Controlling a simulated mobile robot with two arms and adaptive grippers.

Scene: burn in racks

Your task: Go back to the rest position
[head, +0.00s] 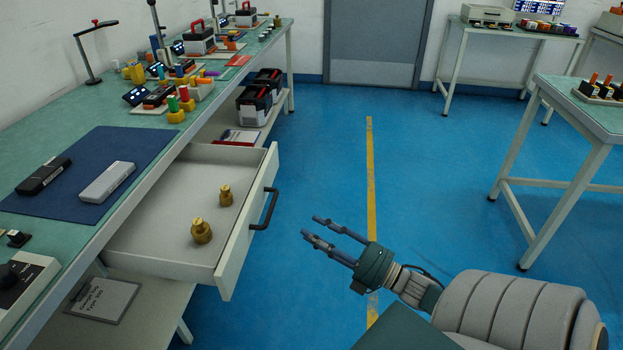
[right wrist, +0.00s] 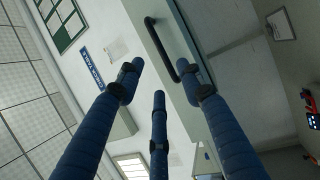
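My right gripper (head: 322,233) hangs over the blue floor in the head view, just right of the open drawer (head: 229,263). Its fingers point left toward the drawer front and are spread apart with nothing between them. In the right wrist view the blue fingers (right wrist: 155,85) are also apart and empty. The black drawer handle (head: 265,209) is a short way from the fingertips and apart from them; it also shows in the right wrist view (right wrist: 165,50). Two brass weights (head: 201,231) (head: 225,195) stand in the drawer. My left gripper is not in view.
The long green-topped bench (head: 110,115) runs along the left, with a blue mat (head: 70,205) bearing a black and a grey device. Another table (head: 585,115) stands at the right. The blue floor (head: 330,150) between them is clear, with a yellow line.

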